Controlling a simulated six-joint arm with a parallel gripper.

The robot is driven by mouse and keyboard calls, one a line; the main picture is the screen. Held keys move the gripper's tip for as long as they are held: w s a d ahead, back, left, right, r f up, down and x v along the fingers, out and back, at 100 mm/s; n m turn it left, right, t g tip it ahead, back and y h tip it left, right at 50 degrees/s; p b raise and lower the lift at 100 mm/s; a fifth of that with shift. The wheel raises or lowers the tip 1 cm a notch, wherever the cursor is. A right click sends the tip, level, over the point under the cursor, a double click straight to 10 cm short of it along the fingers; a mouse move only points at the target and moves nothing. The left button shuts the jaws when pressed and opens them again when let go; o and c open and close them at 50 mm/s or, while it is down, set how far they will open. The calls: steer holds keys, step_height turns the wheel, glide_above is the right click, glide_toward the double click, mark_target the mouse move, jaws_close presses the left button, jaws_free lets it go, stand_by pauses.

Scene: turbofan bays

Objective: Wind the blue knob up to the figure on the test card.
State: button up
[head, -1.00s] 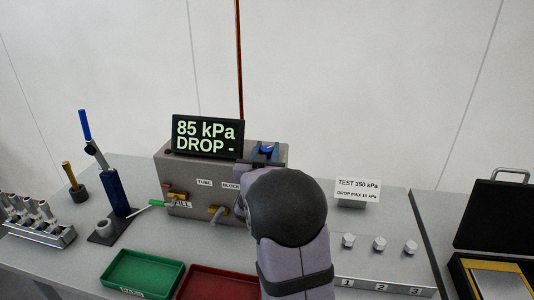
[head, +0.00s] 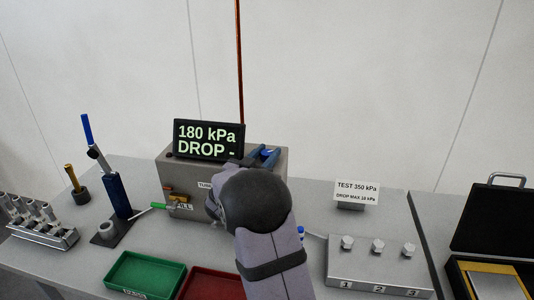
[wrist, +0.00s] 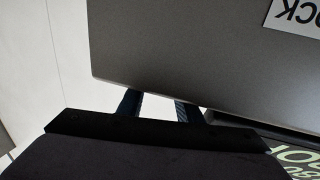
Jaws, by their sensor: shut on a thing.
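The blue knob (head: 268,151) is on top of the grey test box (head: 175,170), only partly visible between my fingers. My gripper (head: 264,155) is shut on it from above, with the wrist turned. In the wrist view the two fingers (wrist: 155,107) pass behind the box edge and the knob is hidden. The display (head: 209,140) on the box reads 180 kPa and DROP -. The test card (head: 357,192) on the bench reads TEST 350 kPa, DROP MAX 10 kPa.
My arm hides part of the box front. A green tray (head: 145,272) and a red tray (head: 210,284) lie in front. A blue-handled hand pump (head: 116,195) stands left. A numbered block (head: 350,268) with several silver fittings sits right, beside an open black case (head: 495,220).

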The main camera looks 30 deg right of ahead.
steer(key=shift+r, duration=0.15)
steer(key=o, duration=1)
steer(key=shift+o, duration=0.2)
steer(key=shift+n+t+b, duration=0.3)
steer(key=shift+t+b, duration=0.05)
steer(key=shift+t, duration=0.05)
